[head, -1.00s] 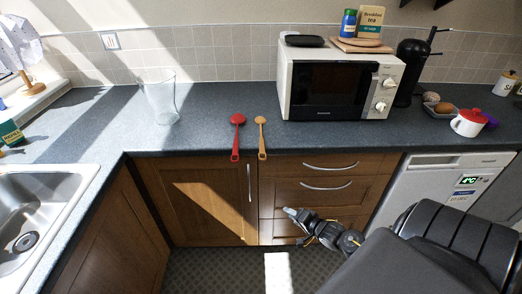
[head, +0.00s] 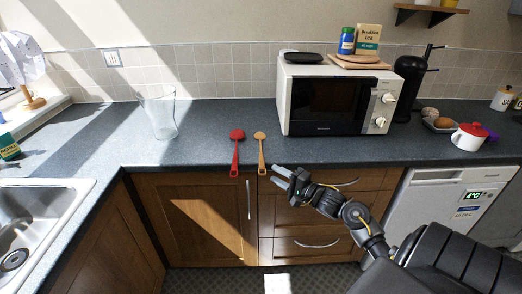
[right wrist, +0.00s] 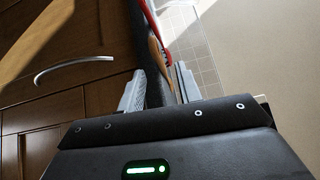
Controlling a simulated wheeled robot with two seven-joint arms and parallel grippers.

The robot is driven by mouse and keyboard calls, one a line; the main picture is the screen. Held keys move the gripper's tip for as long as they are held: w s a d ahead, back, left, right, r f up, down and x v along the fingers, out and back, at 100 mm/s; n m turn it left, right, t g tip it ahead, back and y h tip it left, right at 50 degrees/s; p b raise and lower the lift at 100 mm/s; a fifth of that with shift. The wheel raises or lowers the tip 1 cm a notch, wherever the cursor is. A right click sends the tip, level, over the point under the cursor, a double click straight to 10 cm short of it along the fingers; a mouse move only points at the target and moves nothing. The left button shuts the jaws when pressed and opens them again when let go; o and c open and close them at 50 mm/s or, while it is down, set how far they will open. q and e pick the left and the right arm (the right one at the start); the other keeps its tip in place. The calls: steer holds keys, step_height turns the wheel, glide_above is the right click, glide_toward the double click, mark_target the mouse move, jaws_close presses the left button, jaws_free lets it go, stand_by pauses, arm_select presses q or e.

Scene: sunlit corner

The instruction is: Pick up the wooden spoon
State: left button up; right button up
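The wooden spoon (head: 261,152) lies on the dark worktop in front of the microwave, its handle end at the front edge. My right gripper (head: 276,176) is just below and right of that handle end, in front of the drawers. In the right wrist view the gripper (right wrist: 160,90) has its two fingers apart, and the light brown spoon handle (right wrist: 157,56) shows beyond them, in line with the gap. I see no contact. My left gripper is not in view.
A red slotted spoon (head: 236,152) lies close on the left of the wooden one. A clear glass vase (head: 160,115) stands farther left and a white microwave (head: 384,108) behind on the right. Drawers (head: 318,225) are below the worktop edge.

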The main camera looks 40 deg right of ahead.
mark_target(265, 170)
steer(key=x, duration=0.3)
steer(key=p+x, duration=0.1)
steer(key=x, duration=0.1)
steer(key=shift+w+a+f, duration=0.1)
steer(key=shift+a+f, duration=0.05)
steer(key=shift+a, duration=0.3)
jaws_close()
